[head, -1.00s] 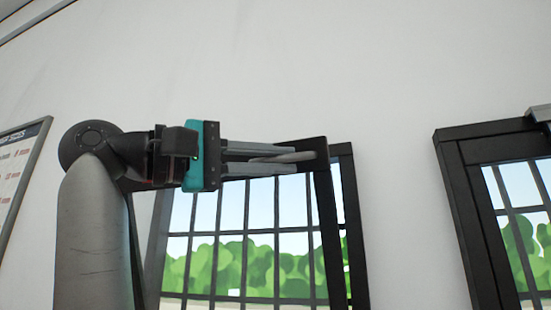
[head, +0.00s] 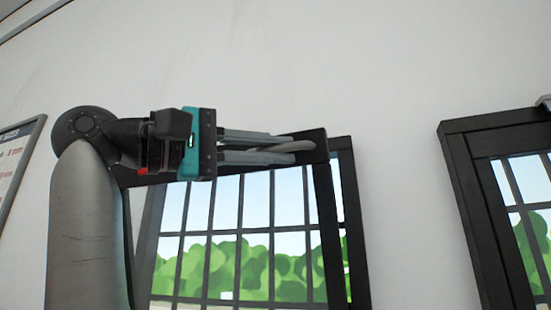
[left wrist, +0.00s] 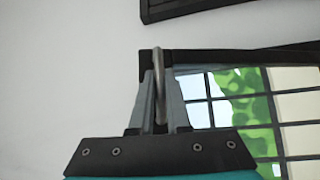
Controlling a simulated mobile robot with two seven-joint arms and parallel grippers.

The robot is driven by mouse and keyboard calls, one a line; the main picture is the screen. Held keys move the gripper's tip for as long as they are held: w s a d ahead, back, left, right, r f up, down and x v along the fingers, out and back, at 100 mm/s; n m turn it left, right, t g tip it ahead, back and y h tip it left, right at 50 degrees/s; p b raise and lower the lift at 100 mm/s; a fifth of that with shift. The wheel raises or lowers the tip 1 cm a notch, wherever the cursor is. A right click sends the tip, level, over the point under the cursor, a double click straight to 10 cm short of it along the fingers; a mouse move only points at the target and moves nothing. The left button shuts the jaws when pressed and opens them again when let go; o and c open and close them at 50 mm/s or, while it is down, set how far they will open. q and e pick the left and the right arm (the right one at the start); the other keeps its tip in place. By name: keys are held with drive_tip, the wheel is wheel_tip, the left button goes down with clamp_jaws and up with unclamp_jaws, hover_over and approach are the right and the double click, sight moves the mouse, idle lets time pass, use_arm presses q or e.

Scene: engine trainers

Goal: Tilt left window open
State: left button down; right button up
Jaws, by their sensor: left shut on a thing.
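The left window has a black sash (head: 327,215) with dark bars. The sash stands out from its outer frame (head: 356,240) at the top right corner, so it looks tilted partly open. A grey lever handle (head: 290,146) is at the sash's upper right corner. My left gripper (head: 287,147) comes in from the left, level with the sash top, and is shut on the handle. In the left wrist view the handle (left wrist: 160,75) runs between the fingers of the gripper (left wrist: 161,100). My right gripper is not in view.
A second black-framed window (head: 470,200) is to the right, with bare white wall (head: 410,180) between. A framed chart (head: 15,165) hangs at the far left. The wall above the windows is clear.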

use_arm(q)
drive_tip(key=shift+w+r, duration=0.15)
drive_tip(key=c, duration=1.1)
unclamp_jaws()
drive_tip(key=shift+o, duration=1.1)
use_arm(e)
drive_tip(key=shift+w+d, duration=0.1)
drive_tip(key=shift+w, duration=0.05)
use_arm(q)
drive_tip(key=shift+a, duration=0.1)
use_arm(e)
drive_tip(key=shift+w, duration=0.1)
use_arm(q)
drive_tip(key=shift+s+a, duration=0.2)
drive_tip(key=shift+a, duration=0.1)
drive_tip(key=b+v, duration=0.5)
drive_tip(key=v, duration=0.9)
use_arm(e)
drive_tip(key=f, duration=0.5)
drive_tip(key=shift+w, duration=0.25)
use_arm(q)
drive_tip(key=shift+s, duration=0.15)
